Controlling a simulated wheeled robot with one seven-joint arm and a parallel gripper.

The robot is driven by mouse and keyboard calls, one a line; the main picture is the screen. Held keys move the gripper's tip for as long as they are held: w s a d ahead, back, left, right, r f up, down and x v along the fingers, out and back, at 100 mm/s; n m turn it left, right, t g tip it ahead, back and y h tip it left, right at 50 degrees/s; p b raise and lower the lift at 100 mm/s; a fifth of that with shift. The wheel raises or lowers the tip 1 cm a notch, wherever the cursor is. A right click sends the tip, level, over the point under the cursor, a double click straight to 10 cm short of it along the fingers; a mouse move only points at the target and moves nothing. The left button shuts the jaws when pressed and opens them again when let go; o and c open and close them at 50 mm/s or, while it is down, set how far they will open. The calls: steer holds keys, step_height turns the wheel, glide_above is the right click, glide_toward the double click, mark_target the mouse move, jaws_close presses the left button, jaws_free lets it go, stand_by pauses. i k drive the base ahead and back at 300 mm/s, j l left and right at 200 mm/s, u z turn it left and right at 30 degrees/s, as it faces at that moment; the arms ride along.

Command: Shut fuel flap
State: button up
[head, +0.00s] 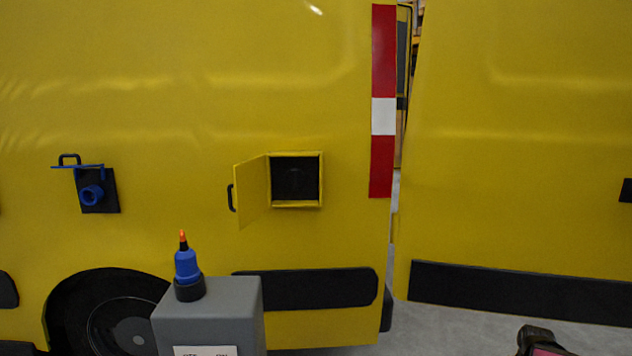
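A small yellow flap (252,191) on the side of the yellow van stands open, hinged at the left edge of a square, yellow-framed recess (295,180) with a dark inside. The flap swings out to the left and has a dark handle (231,198) at its free edge. Farther left, a blue flap (78,166) with a dark loop handle sticks out, raised above a blue round fitting (92,195) on a black plate. No label tells which one is the fuel flap; the yellow one looks like it.
A grey box (212,312) stands in front of the van, bearing a blue bottle (187,266) with an orange tip. A second yellow body panel (515,150) is at right, past a narrow gap. A dark object (538,337), unclear, shows at the bottom right edge.

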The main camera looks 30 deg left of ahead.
mark_target(250, 184)
steer(key=j+z, duration=0.1)
steer(key=z, duration=0.3)
steer(key=k+z, duration=0.15)
steer(key=z, duration=0.25)
steer(key=k+j+z, duration=0.1)
steer(key=z, duration=0.3)
steer(key=k+z, duration=0.1)
steer(key=z, duration=0.3)
steer(key=k, duration=1.8)
steer(key=k+j+u, duration=0.15)
steer(key=k+u, duration=0.25)
steer(key=k, duration=0.15)
steer(key=k+j+u, duration=0.35)
steer(key=k, duration=0.15)
steer(key=u, duration=0.9)
steer(key=j+z, duration=0.1)
steer(key=j, duration=0.5)
steer(key=k+j+z, duration=0.1)
steer(key=j, duration=0.5)
steer(key=i+l, duration=0.35)
steer(key=l, duration=0.15)
